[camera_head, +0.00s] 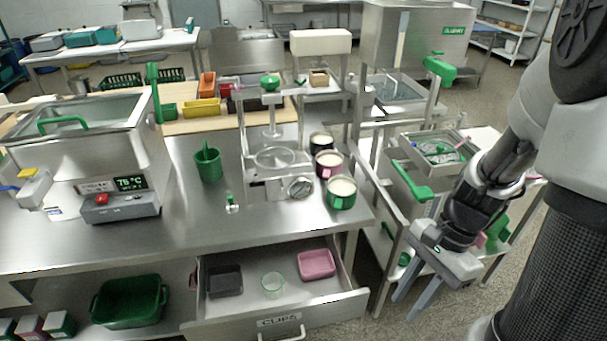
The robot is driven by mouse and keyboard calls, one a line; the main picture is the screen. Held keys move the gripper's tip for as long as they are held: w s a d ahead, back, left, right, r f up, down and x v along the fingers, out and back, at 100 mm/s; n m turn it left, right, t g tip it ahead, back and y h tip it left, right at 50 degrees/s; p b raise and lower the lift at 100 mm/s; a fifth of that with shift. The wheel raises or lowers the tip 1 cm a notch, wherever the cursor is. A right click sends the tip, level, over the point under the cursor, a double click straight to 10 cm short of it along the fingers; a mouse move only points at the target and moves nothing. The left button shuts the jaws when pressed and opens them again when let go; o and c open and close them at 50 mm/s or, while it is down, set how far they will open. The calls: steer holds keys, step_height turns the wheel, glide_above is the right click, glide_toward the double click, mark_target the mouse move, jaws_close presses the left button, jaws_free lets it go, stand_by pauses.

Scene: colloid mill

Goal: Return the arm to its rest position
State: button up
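My arm comes in from the upper right of the head view and hangs down on the right side. My gripper (413,296) points downward to the right of the open drawer, in front of the cart. Its two grey fingers are apart, and nothing shows between them. The gripper looks clear of the bench, though its distance from the cart is hard to tell.
An open drawer (277,325) juts out below the steel bench (110,240), holding a dark tray, a glass and a pink tray (316,265). Several pots, including a green one (341,195), stand near the bench's right edge. A cart with a green-handled tray (436,150) stands behind my gripper.

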steer(key=w+a+r+n+t+h+p, duration=0.1)
steer(key=w+r+n+t+h+p, duration=0.3)
steer(key=r, duration=0.6)
steer(key=a+r+n+t, duration=0.1)
steer(key=r+n+t, duration=0.1)
steer(key=r+n, duration=0.5)
steer(key=s+a+r+n+t+p, duration=0.1)
steer(key=s+a+r, duration=0.1)
steer(key=r, duration=0.3)
steer(key=s+a+r+n+t+p, duration=0.1)
steer(key=s+a+r, duration=0.1)
steer(key=r, duration=0.4)
steer(key=shift+s+a+r+y, duration=0.15)
steer(key=shift+s+a+y, duration=0.15)
steer(key=shift+s, duration=0.55)
